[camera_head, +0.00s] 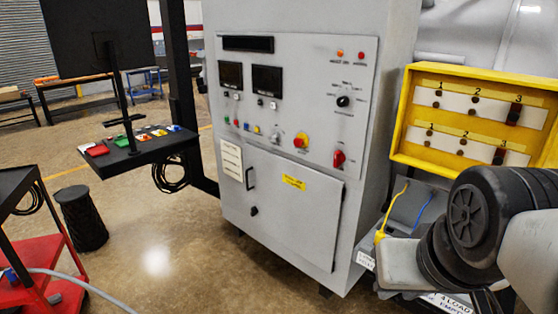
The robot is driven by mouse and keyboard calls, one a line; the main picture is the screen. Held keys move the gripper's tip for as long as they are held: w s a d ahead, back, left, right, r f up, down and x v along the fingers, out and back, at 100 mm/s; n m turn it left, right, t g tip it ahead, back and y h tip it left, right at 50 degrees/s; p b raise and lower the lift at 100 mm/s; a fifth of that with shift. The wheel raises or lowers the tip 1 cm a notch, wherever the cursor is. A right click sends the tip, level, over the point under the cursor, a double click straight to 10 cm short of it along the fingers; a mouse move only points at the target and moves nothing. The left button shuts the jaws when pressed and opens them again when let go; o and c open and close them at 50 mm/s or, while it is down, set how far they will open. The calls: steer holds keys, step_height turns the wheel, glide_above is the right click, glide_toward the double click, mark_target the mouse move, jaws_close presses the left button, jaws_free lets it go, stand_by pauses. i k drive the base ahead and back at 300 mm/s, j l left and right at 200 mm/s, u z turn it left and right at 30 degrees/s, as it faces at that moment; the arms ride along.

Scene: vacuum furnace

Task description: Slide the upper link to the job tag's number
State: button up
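A yellow-framed panel (398,134) at the right carries two pale strips, each marked 1, 2 and 3. The upper strip (455,102) has small dark studs, and a larger dark knob (514,113) sits under its 3. The lower strip (452,146) has a similar dark piece (498,156) under its 3. I cannot make out a job tag with a readable number. My arm's dark, round joint and grey link fill the lower right, in front of and below the panel. I cannot make out any gripper fingers.
A grey control cabinet (285,185) with a red knob (338,158) stands left of the panel. A yellow cable (388,214) and a blue cable (423,208) run below the panel. A black shelf (140,155), a dark bin (82,218) and a red cart (50,272) stand left. The middle floor is clear.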

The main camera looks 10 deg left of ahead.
mark_target(514, 116)
steer(key=i+j, duration=0.15)
steer(key=j, duration=0.25)
steer(key=i+j+u, duration=0.1)
steer(key=j, duration=0.3)
steer(key=i+j, duration=0.2)
steer(key=j, duration=0.2)
steer(key=i+j+u, duration=0.1)
steer(key=j, duration=0.3)
steer(key=i+j, duration=0.25)
steer(key=j, duration=0.15)
steer(key=z, duration=2.1)
steer(key=i+z, duration=0.4)
steer(key=i, duration=0.45)
steer(key=i+l+z, duration=0.1)
steer(key=l+u, duration=0.1)
steer(key=j, duration=0.15)
steer(key=z, duration=0.05)
